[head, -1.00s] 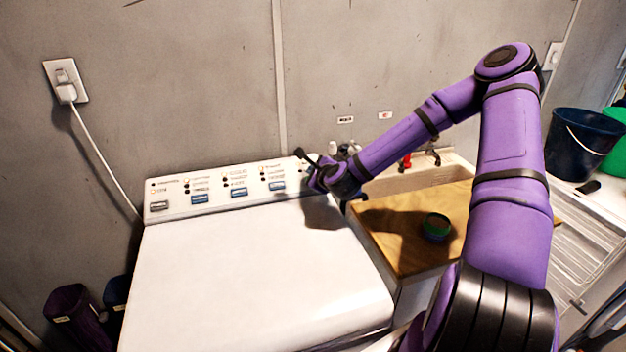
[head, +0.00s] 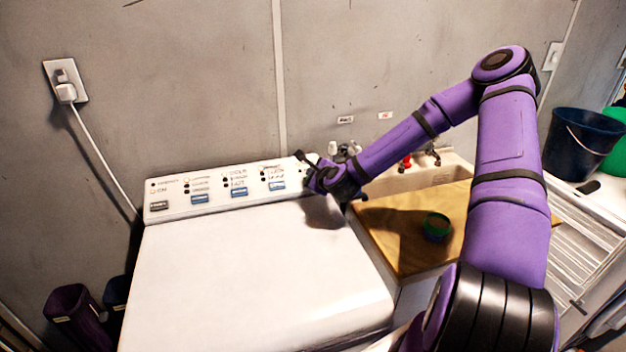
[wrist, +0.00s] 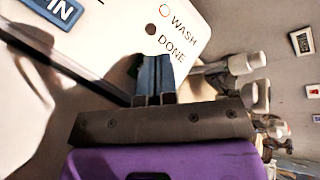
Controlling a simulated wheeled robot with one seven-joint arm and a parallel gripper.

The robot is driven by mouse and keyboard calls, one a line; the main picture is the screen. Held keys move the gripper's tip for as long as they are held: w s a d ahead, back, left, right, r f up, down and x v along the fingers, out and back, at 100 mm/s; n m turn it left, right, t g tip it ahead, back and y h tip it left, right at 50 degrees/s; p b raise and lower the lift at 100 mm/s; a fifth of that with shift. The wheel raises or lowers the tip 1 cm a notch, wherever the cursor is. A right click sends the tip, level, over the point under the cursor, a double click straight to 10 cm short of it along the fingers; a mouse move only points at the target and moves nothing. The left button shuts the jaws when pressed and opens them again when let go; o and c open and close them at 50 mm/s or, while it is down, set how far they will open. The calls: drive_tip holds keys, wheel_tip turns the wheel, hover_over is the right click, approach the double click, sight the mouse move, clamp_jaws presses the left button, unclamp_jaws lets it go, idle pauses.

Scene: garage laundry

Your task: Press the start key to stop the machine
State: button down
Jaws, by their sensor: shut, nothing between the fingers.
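The white washing machine (head: 250,265) stands at the left with a sloped control panel (head: 218,187) along its back edge. My gripper (head: 309,162) is at the panel's right end and covers that part in the head view. In the wrist view my gripper (wrist: 155,68) is shut and empty, its blue-grey fingertips at the panel face below the DONE lamp (wrist: 151,30). The WASH lamp (wrist: 164,12) shows a coloured ring. A sliver of dark green shows beside the fingers. The start key is not clearly visible; I cannot tell if the fingers touch it.
Blue keys (head: 239,192) and a grey key (head: 159,206) sit further left on the panel. Taps (head: 433,155) and a sink with a wooden board (head: 395,250) bearing a green round item (head: 436,227) stand to the right. The machine's lid is clear.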

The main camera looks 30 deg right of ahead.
drive_tip(key=shift+w+f, duration=0.15)
drive_tip(key=shift+f, duration=0.4)
idle(0.8)
drive_tip(key=shift+r, duration=0.1)
drive_tip(key=shift+s+r, duration=0.3)
drive_tip(key=shift+r, duration=0.5)
drive_tip(key=shift+r, duration=0.1)
drive_tip(key=shift+s+a+r, duration=0.1)
drive_tip(key=shift+s+r, duration=0.2)
drive_tip(key=shift+r, duration=0.45)
drive_tip(key=shift+s+a+r, duration=0.1)
drive_tip(key=shift+s+r, duration=0.25)
drive_tip(key=shift+r, duration=0.4)
drive_tip(key=shift+s+a+r, duration=0.1)
drive_tip(key=shift+s+r, duration=0.2)
drive_tip(key=shift+r, duration=0.45)
